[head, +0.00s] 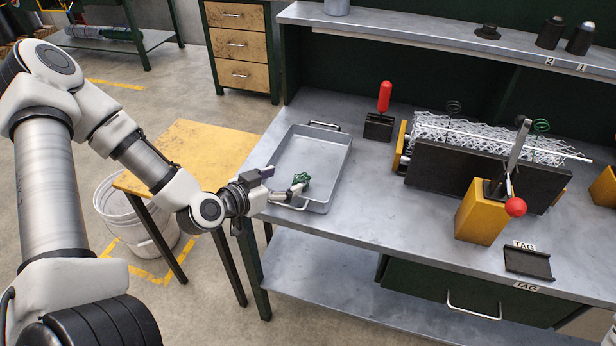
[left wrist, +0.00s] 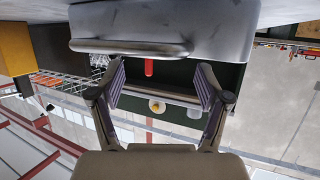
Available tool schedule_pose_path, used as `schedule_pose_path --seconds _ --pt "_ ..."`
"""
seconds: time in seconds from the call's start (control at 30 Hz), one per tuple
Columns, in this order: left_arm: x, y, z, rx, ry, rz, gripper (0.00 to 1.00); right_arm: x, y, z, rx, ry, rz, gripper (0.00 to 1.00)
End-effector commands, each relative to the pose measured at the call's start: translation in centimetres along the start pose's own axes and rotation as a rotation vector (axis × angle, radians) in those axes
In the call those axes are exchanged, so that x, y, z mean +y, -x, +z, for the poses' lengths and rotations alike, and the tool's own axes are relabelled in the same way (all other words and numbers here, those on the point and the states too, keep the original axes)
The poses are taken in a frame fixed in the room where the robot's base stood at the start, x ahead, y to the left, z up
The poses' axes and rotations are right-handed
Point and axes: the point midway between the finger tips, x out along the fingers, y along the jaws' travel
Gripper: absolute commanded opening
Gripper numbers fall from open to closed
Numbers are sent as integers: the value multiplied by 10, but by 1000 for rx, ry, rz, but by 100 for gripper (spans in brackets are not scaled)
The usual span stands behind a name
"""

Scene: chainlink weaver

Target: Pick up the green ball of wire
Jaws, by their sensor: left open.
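In the left wrist view the open fingers (left wrist: 162,84) face the tray's handle (left wrist: 132,48), and I do not see the ball there. My right gripper is not in view.
The tray stands on a grey workbench (head: 400,230). A red-handled tool in a dark block (head: 379,126) stands behind it, and a wire-mesh fixture (head: 480,168) and a yellow lever stand (head: 483,212) to the right. A yellow table (head: 190,150) and white bucket (head: 120,205) are left.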

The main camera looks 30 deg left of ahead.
Motion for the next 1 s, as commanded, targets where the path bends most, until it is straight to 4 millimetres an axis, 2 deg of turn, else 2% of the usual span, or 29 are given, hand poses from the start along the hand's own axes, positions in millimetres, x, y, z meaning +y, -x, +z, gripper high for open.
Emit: schedule_pose_path --seconds 0.03,0.27,0.5,0.77,0.87,0.93,0.97,1.0 --pt "1 -7 4 -1 -7 2 76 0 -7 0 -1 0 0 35" --pt "2 -26 3 -1 -6 2 76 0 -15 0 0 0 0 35" --pt "5 -61 3 -2 -6 2 76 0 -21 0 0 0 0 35" --pt "5 -66 1 0 0 0 76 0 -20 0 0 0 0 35" --pt "5 -66 1 -1 0 0 44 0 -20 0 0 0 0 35" --pt "5 -66 1 -1 0 0 20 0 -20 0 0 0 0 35" --pt "5 -66 1 -1 0 0 12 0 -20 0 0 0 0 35" --pt "5 -66 1 -1 0 0 11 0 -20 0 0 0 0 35"
